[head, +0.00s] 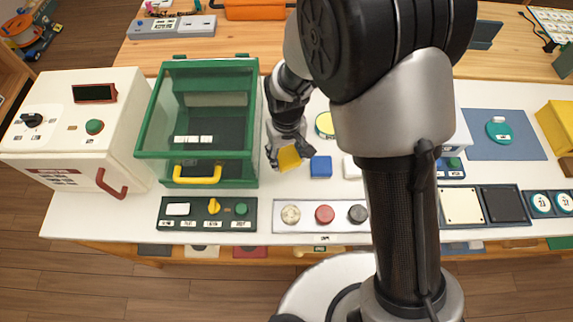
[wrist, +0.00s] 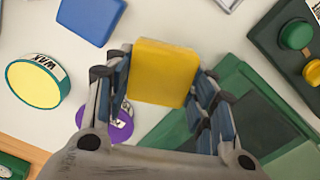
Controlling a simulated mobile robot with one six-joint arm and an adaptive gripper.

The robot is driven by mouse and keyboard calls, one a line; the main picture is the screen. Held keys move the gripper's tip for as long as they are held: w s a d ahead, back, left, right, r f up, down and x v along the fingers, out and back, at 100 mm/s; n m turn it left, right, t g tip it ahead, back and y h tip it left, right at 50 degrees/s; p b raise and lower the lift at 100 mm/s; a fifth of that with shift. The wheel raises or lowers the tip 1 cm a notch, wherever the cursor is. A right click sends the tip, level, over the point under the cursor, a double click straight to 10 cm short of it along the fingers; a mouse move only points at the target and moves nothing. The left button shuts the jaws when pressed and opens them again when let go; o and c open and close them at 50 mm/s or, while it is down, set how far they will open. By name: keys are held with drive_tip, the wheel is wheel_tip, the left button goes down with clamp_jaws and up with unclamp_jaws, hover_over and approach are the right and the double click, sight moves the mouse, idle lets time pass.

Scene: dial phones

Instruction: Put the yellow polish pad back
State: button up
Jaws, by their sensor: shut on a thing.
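The yellow polish pad (head: 289,158) is a small square block. It sits between the fingers of my gripper (head: 283,151), which is shut on it. In the wrist view the yellow pad (wrist: 163,72) is held flat-face to the camera between both fingers (wrist: 160,85). It appears raised over the white table, just right of the green glass case (head: 197,165). A blue pad (head: 320,167) lies just to its right, with a white block (head: 351,167) beyond, partly hidden by my arm. The blue pad also shows in the wrist view (wrist: 90,18).
A yellow-topped wax tin (head: 324,124) stands behind the blue pad. A purple-rimmed tin (wrist: 118,128) is partly hidden under my gripper. In front lie a button panel (head: 226,223) and a tray (head: 291,230) with round cream, red and black pieces. A white machine (head: 60,135) stands far left.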

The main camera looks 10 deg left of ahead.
sight(287, 164)
drive_tip(key=shift+f+b, duration=0.65)
drive_tip(key=shift+f, duration=1.8)
drive_tip(key=shift+f, duration=0.2)
drive_tip(key=o, duration=0.9)
drive_tip(key=shift+o, duration=0.2)
wheel_tip(287, 164, up, 12)
drive_tip(key=p, duration=0.4)
drive_tip(key=shift+r, duration=0.25)
